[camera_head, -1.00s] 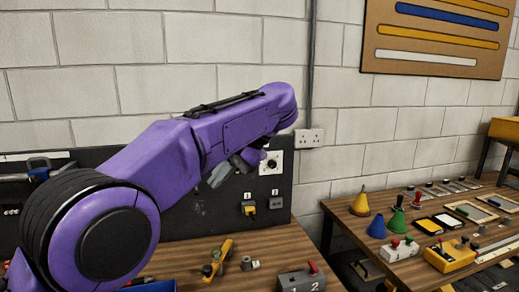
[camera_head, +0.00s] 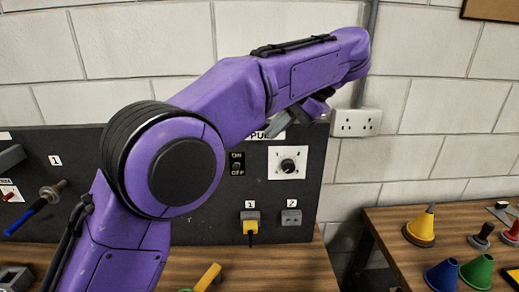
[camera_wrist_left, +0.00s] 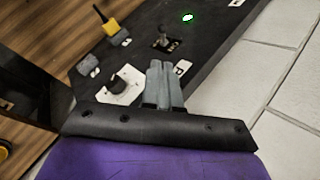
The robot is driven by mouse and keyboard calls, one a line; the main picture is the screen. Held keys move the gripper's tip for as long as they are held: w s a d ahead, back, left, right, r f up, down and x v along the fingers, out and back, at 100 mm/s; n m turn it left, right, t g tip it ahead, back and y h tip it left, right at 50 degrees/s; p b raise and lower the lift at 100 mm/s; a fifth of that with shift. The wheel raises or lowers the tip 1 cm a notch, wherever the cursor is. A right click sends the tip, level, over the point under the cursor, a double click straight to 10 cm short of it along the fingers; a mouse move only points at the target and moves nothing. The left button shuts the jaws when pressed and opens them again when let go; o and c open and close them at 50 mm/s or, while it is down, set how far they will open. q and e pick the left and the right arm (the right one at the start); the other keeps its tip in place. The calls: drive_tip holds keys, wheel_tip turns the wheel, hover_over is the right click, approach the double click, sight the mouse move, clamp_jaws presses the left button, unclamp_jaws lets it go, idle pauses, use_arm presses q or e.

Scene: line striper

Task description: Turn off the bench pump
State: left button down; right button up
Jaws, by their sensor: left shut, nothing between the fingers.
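The bench pump's switch (camera_head: 238,168) sits on the dark upright panel, with ON above it and OFF below. In the wrist view the switch (camera_wrist_left: 163,40) shows a short lever standing out from a black plate. I cannot tell its position. A PUMP label is partly hidden behind my arm. My left gripper (camera_head: 283,121) is shut and empty, in front of the panel's top, up and right of the switch. In the wrist view its grey fingertips (camera_wrist_left: 160,66) point toward the switch, with a gap in the picture. A green lamp (camera_wrist_left: 187,17) glows beyond the switch.
A round knob (camera_head: 288,166) on a white plate is right of the switch. Below are a yellow plug (camera_head: 250,228) and a grey socket (camera_head: 291,217). A wall outlet (camera_head: 356,122) is to the right. Coloured cones (camera_head: 421,228) stand on the side table.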

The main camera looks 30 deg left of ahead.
sight(237, 166)
use_arm(q)
drive_tip(key=x, duration=1)
use_arm(e)
drive_tip(key=shift+s+f, duration=0.2)
drive_tip(key=shift+s, duration=0.05)
use_arm(q)
drive_tip(key=shift+s+a, duration=0.1)
drive_tip(key=shift+a, duration=0.05)
drive_tip(key=shift+f+b, duration=0.1)
drive_tip(key=shift+b, duration=0.2)
